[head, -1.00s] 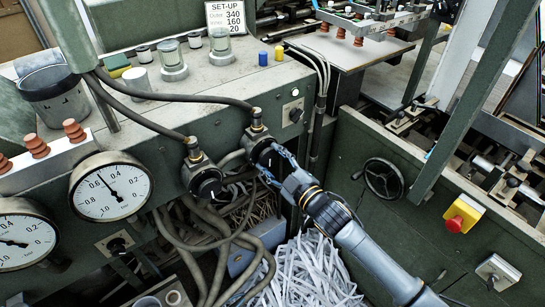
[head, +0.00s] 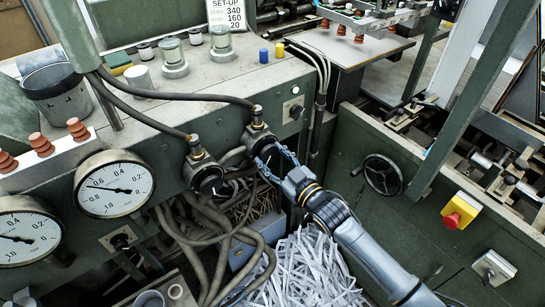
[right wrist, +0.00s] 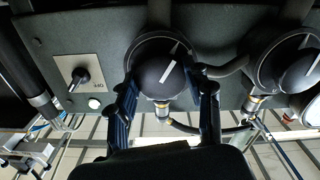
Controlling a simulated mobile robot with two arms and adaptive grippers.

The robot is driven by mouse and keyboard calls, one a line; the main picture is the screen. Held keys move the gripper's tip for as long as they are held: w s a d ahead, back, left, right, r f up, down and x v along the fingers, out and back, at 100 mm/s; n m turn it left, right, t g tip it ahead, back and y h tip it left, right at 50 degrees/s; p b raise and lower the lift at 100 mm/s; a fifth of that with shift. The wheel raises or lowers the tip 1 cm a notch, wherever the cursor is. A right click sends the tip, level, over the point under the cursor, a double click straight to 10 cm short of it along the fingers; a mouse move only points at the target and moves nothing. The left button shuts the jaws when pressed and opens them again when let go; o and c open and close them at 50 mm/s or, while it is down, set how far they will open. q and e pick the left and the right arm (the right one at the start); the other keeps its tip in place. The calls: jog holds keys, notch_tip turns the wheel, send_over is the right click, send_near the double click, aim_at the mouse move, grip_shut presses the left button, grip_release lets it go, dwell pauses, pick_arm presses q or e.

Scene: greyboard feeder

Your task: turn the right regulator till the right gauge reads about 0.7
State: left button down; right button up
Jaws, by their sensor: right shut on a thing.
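The right regulator (head: 262,146) is a dark round knob on the green machine front. My right gripper (head: 273,162) is shut on it, reaching up from the lower right. In the right wrist view the two fingers (right wrist: 166,95) hold opposite sides of the black knob (right wrist: 160,72), whose white mark tilts up and right. The right gauge (head: 115,200) is a white round dial. Its needle points left and slightly up, between about 0.6 and 0.8; the small digits are hard to read. My left gripper is out of view.
The left regulator (head: 208,181) is close beside the held one and shows in the right wrist view (right wrist: 295,68). The left gauge (head: 22,240) is at the left edge. Hoses (head: 185,97) arch over the machine. Paper shreds (head: 305,270) lie below; a handwheel (head: 382,176) is at right.

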jog(key=o, duration=1.2)
jog(key=shift+c, duration=0.2)
jog(key=shift+s, duration=0.1)
jog(key=shift+s+d+f, duration=0.15)
jog(key=shift+s+d, duration=0.1)
jog(key=shift+d, duration=0.05)
jog(key=v, duration=1.1)
